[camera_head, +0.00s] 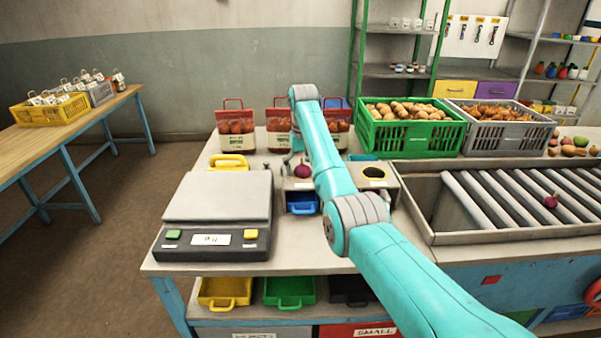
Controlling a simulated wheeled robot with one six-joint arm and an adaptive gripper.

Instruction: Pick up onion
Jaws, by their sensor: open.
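A purple-red onion (303,171) sits on the top of a low sizing box with holes (297,184) in the middle of the bench. Another purple-red onion (551,201) lies on the roller conveyor (482,198) at the right. My arm reaches forward over the bench, and its wrist bends down at the far end. My gripper (297,155) is small and partly hidden behind my forearm. It hangs close to the onion on the box, open. I cannot tell whether it touches that onion.
A scale (217,200) stands left of the box. Red sacks (237,128) stand behind. A green crate (414,138) of potatoes and a grey crate (498,140) are at the back right. Loose produce (575,148) lies at the far right.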

